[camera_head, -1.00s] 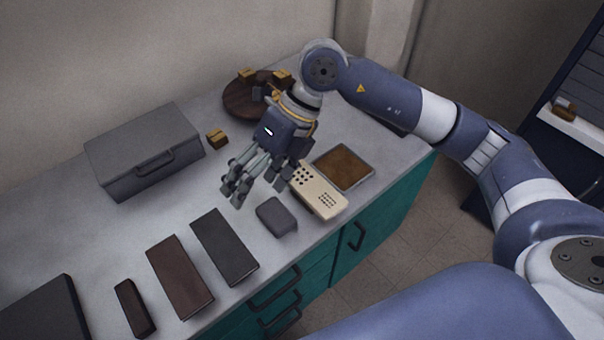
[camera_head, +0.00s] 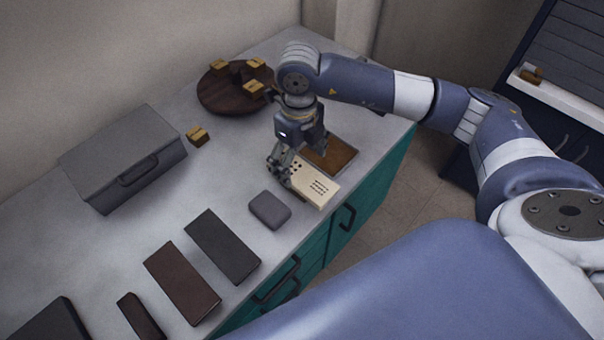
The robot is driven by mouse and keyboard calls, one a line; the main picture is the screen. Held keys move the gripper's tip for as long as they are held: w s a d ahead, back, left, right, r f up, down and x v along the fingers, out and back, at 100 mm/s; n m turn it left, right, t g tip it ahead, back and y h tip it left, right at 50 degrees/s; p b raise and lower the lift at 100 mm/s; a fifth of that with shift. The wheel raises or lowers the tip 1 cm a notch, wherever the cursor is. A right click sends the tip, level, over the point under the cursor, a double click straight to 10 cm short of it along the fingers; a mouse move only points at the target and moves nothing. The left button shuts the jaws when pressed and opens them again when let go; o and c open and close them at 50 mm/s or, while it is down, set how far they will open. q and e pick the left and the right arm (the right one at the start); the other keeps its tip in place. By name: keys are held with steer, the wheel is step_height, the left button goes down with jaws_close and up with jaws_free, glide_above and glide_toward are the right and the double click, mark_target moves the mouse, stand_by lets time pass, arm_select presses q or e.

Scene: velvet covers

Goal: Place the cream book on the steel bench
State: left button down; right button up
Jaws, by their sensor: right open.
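The cream book (camera_head: 318,187) is a flat cream slab with dark dots, lying on the grey counter top near its front edge. It is the only cream thing on this counter. My right gripper (camera_head: 281,178) points down at the book's left end. Its fingers are open and overlap that end in the picture; I cannot tell whether they touch it. The fingers and wrist hide part of the book. My left gripper is out of view. No separate bench can be surely named as the steel bench; the grey top (camera_head: 215,183) is a plain flat surface.
A brown-topped square (camera_head: 335,158) lies just behind the book. A grey rounded block (camera_head: 269,210), dark slabs (camera_head: 222,247) and (camera_head: 182,283), a grey case (camera_head: 120,155) and a round dark tray (camera_head: 215,95) with yellowish blocks stand around. A pale ledge (camera_head: 555,110) is at right.

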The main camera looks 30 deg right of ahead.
mark_target(302, 175)
steer(key=f, duration=0.3)
steer(key=shift+s+d+f+p, duration=0.2)
steer(key=shift+s+d+p, duration=0.1)
steer(key=shift+p, duration=0.1)
steer(key=shift+w+f, duration=0.1)
steer(key=shift+f, duration=0.15)
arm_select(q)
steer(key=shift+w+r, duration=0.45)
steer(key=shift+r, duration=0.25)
arm_select(e)
steer(key=shift+a, duration=0.1)
steer(key=c, duration=1.3)
steer(key=shift+c, duration=0.2)
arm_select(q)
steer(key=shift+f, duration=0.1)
arm_select(e)
steer(key=shift+r, duration=0.15)
